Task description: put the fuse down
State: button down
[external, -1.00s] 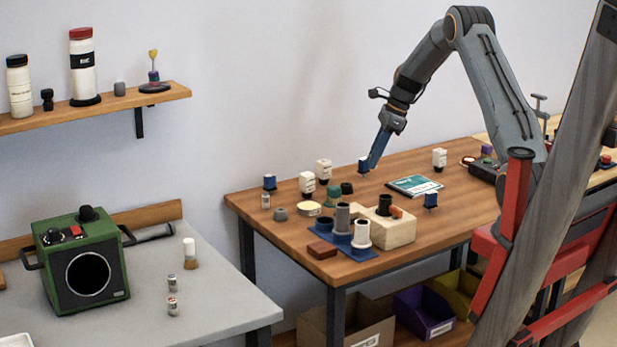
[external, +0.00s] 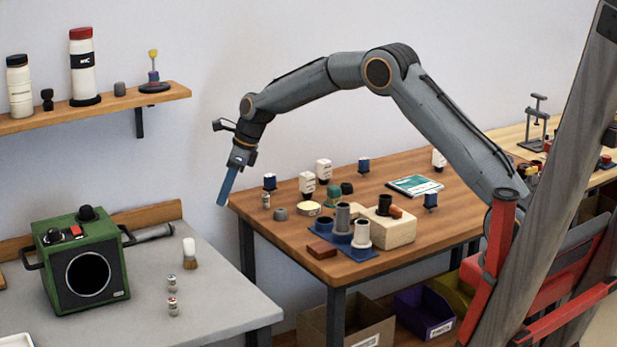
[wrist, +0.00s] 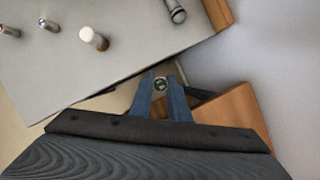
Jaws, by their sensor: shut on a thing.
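My gripper (external: 222,203) is in the air over the gap between the grey table and the wooden table, with its blue fingers pointing down. In the wrist view its fingers (wrist: 161,90) are closed around a small round thing seen end-on, which looks like the fuse (wrist: 160,84). The fuse's sides are hidden by the fingers, and it cannot be made out in the external view.
The grey table (external: 225,300) has clear room at its right. A green speaker box (external: 105,245), a white-topped brush (external: 190,252) and a dark tube (external: 155,234) are on it. The wooden table (external: 290,245) holds several parts and a wooden block (external: 398,232).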

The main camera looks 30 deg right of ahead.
jog(key=s+a+b, duration=0.1)
jog(key=s+a, duration=0.2)
jog(key=a, duration=0.7)
jog(key=s+a+b, duration=0.2)
jog(key=s+a, duration=0.1)
jog(key=a, duration=0.7)
notch_tip(320, 180, down, 11)
jog(key=shift+s+d+r+p, duration=0.15)
jog(key=shift+r+p, duration=0.05)
jog(key=shift+p, duration=0.2)
jog(key=shift+f, duration=0.15)
jog(key=c, duration=1.7)
grip_release()
jog(key=v, duration=1.2)
jog(key=shift+s, duration=0.1)
